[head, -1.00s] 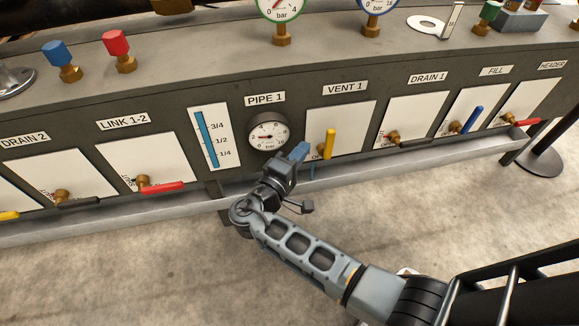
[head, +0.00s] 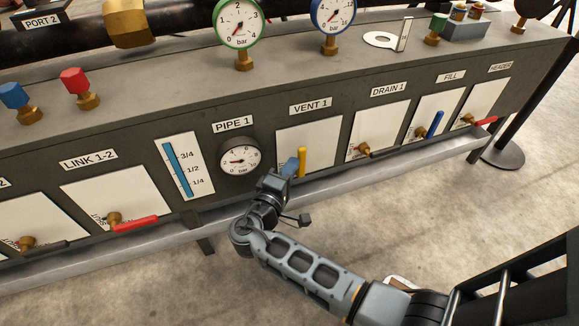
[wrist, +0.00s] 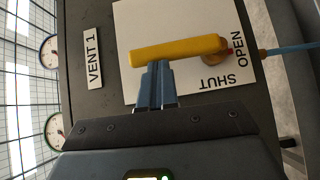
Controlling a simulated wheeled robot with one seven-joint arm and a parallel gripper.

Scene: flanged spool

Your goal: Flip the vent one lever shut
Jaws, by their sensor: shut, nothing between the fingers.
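The yellow vent one lever (head: 302,162) stands upright on its white plate (head: 325,134) under the VENT 1 label (head: 310,106). In the wrist view, which is turned sideways, the lever (wrist: 172,51) lies across the plate. Its brass hub (wrist: 217,59) shows near the OPEN and SHUT lettering. My gripper (head: 294,164) is at the left side of the lever in the head view and hides the hub there. In the wrist view its blue fingertips (wrist: 155,68) are together, empty, and meet the lever's long edge near its free half. I cannot tell whether they touch.
The PIPE 1 gauge (head: 239,160) and a blue level strip (head: 178,168) are left of the plate. The DRAIN 1 valve (head: 363,149) is to the right. A grey trough (head: 350,180) runs below the panel. A blue tube (wrist: 290,48) leaves the hub side.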

